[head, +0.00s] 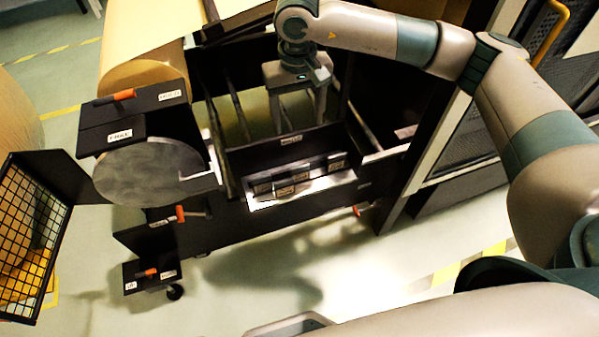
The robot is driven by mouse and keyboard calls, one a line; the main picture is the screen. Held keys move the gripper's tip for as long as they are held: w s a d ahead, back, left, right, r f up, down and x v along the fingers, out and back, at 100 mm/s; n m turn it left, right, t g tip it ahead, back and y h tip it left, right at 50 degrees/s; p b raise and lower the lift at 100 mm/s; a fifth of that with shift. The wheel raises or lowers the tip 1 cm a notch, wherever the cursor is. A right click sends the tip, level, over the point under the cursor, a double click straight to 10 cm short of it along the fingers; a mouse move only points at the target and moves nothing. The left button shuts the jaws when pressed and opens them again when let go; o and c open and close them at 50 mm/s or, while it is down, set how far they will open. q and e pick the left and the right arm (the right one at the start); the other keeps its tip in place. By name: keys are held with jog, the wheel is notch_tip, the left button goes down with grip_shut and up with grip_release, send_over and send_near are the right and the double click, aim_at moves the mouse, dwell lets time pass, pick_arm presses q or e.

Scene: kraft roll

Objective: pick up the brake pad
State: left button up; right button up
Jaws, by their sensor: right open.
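My right gripper (299,121) hangs from the right arm at the upper middle of the head view. Its two fingers are spread, with nothing between them. It is over the dark frame of the machine, behind and above a bright shelf (318,184). Several small dark pieces with pale labels stand along this shelf, among them a labelled block (285,190). I cannot tell for sure which piece is the brake pad; the labels are too small to read. The gripper is apart from these pieces. My left gripper is not in view.
A large kraft roll (145,75) lies at the upper left. A grey disc (150,171) and dark panels with orange handles (125,95) stand left of the shelf. A black mesh basket (30,240) is at the far left.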

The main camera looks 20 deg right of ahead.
notch_tip(320, 180, down, 2)
pick_arm(q)
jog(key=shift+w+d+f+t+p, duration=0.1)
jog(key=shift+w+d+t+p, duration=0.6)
jog(key=shift+p, duration=0.35)
pick_arm(e)
send_over(299, 166)
notch_tip(299, 166, down, 10)
jog(key=shift+w+r, duration=0.15)
jog(key=shift+r, duration=0.05)
jog(key=shift+f+p, duration=0.3)
jog(key=shift+f, duration=0.15)
jog(key=shift+d+f+p, duration=0.1)
jog(key=shift+f+p, duration=0.45)
jog(key=shift+f, duration=1.6)
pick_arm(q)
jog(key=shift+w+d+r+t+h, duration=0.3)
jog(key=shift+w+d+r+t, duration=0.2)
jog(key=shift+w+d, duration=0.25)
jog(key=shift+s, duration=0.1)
pick_arm(e)
jog(key=c, duration=1.6)
jog(key=shift+o, duration=0.2)
